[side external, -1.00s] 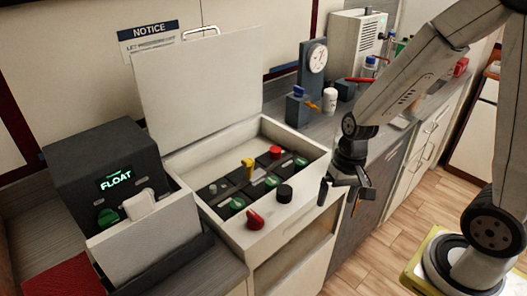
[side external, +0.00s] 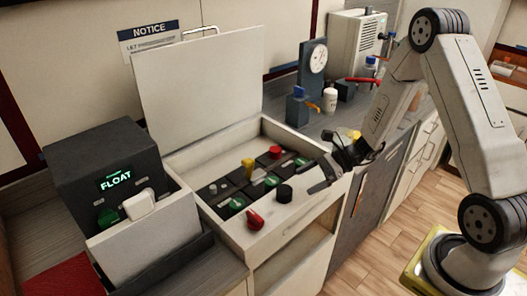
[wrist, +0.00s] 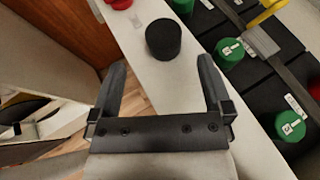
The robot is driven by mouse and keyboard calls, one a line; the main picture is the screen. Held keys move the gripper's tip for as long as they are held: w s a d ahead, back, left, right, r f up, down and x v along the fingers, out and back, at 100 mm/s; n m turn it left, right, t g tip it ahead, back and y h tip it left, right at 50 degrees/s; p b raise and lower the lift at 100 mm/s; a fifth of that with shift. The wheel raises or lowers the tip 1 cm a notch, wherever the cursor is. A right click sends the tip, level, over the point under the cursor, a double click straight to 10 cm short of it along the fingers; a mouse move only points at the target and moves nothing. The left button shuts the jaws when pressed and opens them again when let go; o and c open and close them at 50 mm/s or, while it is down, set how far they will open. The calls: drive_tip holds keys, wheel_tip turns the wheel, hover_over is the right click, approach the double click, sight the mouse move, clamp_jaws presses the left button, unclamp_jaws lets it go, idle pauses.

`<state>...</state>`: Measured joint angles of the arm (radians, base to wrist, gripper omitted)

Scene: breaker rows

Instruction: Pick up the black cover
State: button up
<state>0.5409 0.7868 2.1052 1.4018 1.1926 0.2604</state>
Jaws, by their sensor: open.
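The black cover (side external: 284,193) is a short dark cylinder standing on the pale front rim of the open breaker box (side external: 287,226). In the wrist view the black cover (wrist: 163,38) is just beyond my fingertips, roughly centred between them. My gripper (side external: 318,176) is open and empty, just to the right of the cover in the side view and tilted towards it. In the wrist view the two fingers of my gripper (wrist: 162,68) are spread apart, and I see no contact with the cover.
A red cover (side external: 255,219) lies on the same rim, left of the black one. Green breakers (side external: 237,203), a yellow piece (side external: 248,167) and a red knob (side external: 275,153) are inside the box. The raised lid (side external: 200,85) stands behind. A grey FLOAT unit (side external: 110,175) is at left.

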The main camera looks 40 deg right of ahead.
sight(290, 189)
drive_tip(key=shift+w+d+t, duration=0.2)
drive_tip(key=shift+t, duration=0.1)
drive_tip(key=shift+x, duration=1.35)
drive_tip(key=shift+f+x, duration=0.2)
drive_tip(key=shift+x, duration=2.4)
drive_tip(key=shift+s, duration=0.15)
drive_tip(key=c, duration=1.3)
